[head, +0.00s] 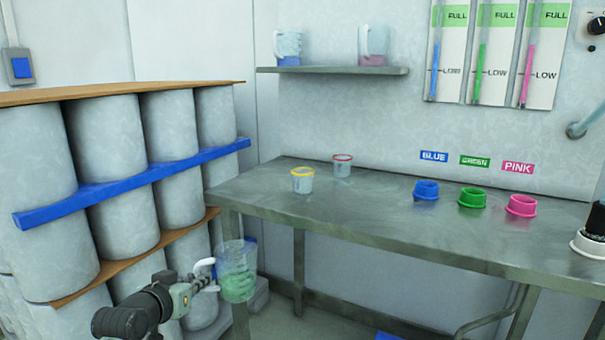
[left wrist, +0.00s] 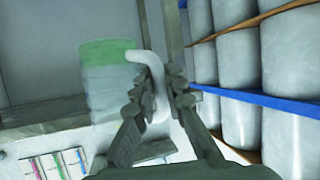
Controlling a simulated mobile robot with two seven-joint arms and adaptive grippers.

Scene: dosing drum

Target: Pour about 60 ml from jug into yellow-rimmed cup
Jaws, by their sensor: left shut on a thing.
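My left gripper (head: 205,285) is shut on the white handle of a clear jug (head: 237,268) that holds green liquid. The jug is roughly upright, in front of the table's left front corner and below the level of its top. The left wrist view shows the fingers (left wrist: 163,95) on both sides of the handle, with the jug (left wrist: 108,85) to their left. The yellow-rimmed cup (head: 302,181) stands upright on the metal table (head: 370,213) near its left end, apart from the jug. My right gripper is not in view.
A red-rimmed cup (head: 342,166) stands just behind and right of the yellow-rimmed one. Blue (head: 426,190), green (head: 472,198) and pink (head: 521,206) rings sit further right. A wall shelf (head: 335,70) holds two jugs. Stacked drums (head: 110,140) stand left.

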